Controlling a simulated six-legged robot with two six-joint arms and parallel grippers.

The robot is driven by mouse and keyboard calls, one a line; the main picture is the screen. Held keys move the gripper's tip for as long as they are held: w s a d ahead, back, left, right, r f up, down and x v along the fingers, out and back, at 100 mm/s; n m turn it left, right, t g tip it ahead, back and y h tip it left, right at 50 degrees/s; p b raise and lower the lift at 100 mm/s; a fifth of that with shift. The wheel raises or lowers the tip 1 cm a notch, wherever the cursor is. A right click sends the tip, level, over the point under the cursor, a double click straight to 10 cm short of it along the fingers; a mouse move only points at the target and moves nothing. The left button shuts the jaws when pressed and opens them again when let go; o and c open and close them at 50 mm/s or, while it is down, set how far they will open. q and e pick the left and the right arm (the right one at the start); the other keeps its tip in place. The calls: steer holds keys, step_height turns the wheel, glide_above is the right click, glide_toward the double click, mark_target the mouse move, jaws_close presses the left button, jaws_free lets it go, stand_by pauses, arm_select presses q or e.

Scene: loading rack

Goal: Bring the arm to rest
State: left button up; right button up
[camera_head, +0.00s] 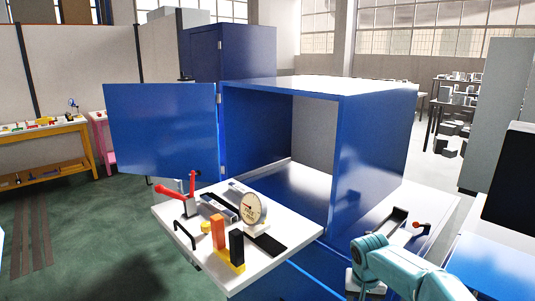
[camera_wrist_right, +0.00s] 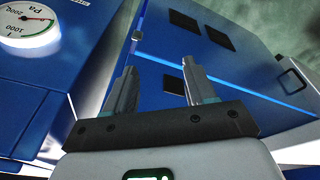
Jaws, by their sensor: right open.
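My right arm, teal, comes in at the lower right of the head view, bent, with its lower part running off the frame. Its gripper (camera_wrist_right: 160,82) shows in the right wrist view. The two grey fingers stand well apart with nothing between them. Beyond them is a blue cabinet surface (camera_wrist_right: 225,80) with black square patches; I cannot tell how far off it is. My left gripper is in neither view.
A blue box (camera_head: 375,145) stands with its door (camera_head: 160,130) swung open to the left. A white shelf (camera_head: 235,278) before it holds a dial gauge (camera_head: 253,208), blocks and red-handled parts. A second gauge (camera_wrist_right: 30,25) shows in the wrist view.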

steer(key=s+a+f+n+y, duration=0.1)
steer(key=s+a+f, duration=0.2)
steer(key=f, duration=0.3)
steer(key=s+a+f+g+y+b, duration=0.1)
steer(key=s+a+f, duration=0.15)
steer(key=f, duration=0.35)
steer(key=s+a+f+n+y, duration=0.1)
steer(key=s+a+f+y, duration=0.1)
steer(key=s+a+f, duration=0.3)
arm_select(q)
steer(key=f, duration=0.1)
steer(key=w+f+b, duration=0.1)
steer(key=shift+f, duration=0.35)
arm_select(e)
steer(key=s+a+f, duration=0.1)
steer(key=s+f, duration=0.3)
steer(key=s, duration=0.7)
steer(key=s+a+f+m+y, duration=0.1)
steer(key=s+f, duration=0.3)
steer(key=s, duration=0.7)
steer(key=shift+s+f+g, duration=0.3)
steer(key=shift+f+g, duration=0.05)
steer(key=shift+g, duration=0.05)
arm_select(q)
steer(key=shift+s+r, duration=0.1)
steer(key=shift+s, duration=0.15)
arm_select(e)
steer(key=shift+s+r, duration=0.1)
steer(key=shift+s, duration=0.05)
